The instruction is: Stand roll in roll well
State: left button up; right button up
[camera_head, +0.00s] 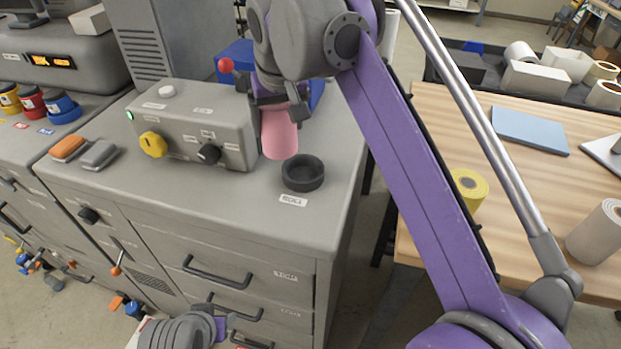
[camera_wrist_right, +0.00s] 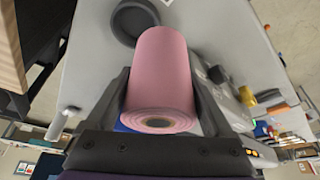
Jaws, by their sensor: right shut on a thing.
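A pink roll (camera_head: 279,133) is upright between the fingers of my right gripper (camera_head: 280,108), which is shut on it. In the head view it hangs just behind and left of the black round roll well (camera_head: 302,172), and appears held above the grey cabinet top. In the right wrist view the pink roll (camera_wrist_right: 161,80) fills the space between the fingers, with its cored end towards the camera. The roll well (camera_wrist_right: 134,20) shows beyond it, up and left, and looks empty. Part of my left arm shows at the bottom of the head view; its fingertips cannot be made out.
A grey control box (camera_head: 195,125) with a yellow knob stands left of the roll. A blue bin (camera_head: 236,55) is behind the gripper. A wooden table (camera_head: 530,190) with a yellow roll (camera_head: 467,188) and a white roll (camera_head: 598,232) is at right.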

jog(key=w+d+f+m, duration=0.1)
jog(key=w+d+m, duration=0.1)
jog(key=w+d, duration=0.15)
pick_arm(q)
jog(key=shift+s+d+f+b, duration=0.1)
jog(key=shift+s+f+b, duration=0.2)
jog(key=shift+f+b, duration=0.5)
jog(key=shift+s+d+f+b, duration=0.1)
jog(key=shift+s+f+b, duration=0.3)
jog(key=shift+f, duration=0.6)
pick_arm(e)
jog(key=shift+h, duration=0.4)
jog(key=shift+d+f, duration=0.15)
jog(key=shift+f, duration=1.55)
jog(key=shift+d+f, duration=0.15)
jog(key=shift+f, duration=1.5)
jog(key=shift+d+f, duration=0.15)
jog(key=shift+f, duration=1.55)
pick_arm(q)
jog(key=shift+w, duration=0.15)
pick_arm(e)
jog(key=shift+w, duration=0.1)
jog(key=shift+f, duration=0.35)
pick_arm(q)
jog(key=shift+f, duration=0.15)
pick_arm(e)
jog(key=o, duration=1.5)
